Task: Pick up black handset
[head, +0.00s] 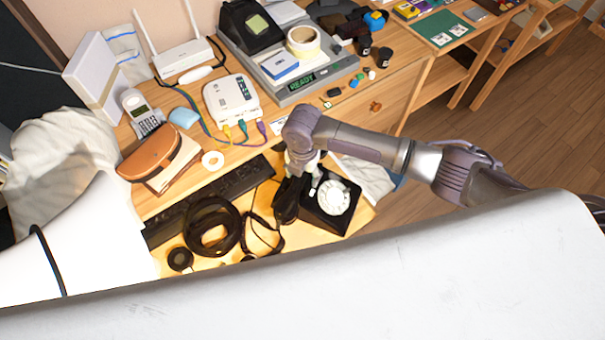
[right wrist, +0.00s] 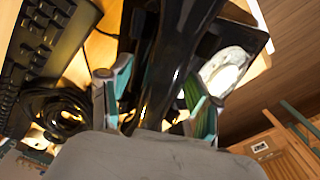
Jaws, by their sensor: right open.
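The black dial phone (head: 327,205) with its white dial sits on the wooden desk in the head view. The black handset (head: 286,203) is at the phone's left side, partly covered by my right gripper (head: 303,172). In the right wrist view the handset (right wrist: 165,50) runs lengthwise between the two spread fingers of my right gripper (right wrist: 160,97). The fingers are open, one on each side of it; I cannot tell whether they touch it. The white dial (right wrist: 226,68) shows to the right. My left gripper is not in view.
Black headphones (head: 212,226) and a loose cable lie left of the handset. A black keyboard (head: 232,180) lies behind them. A white cloth (head: 366,177) is right of the phone. A router (head: 183,57) and a cash register (head: 290,65) stand farther back.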

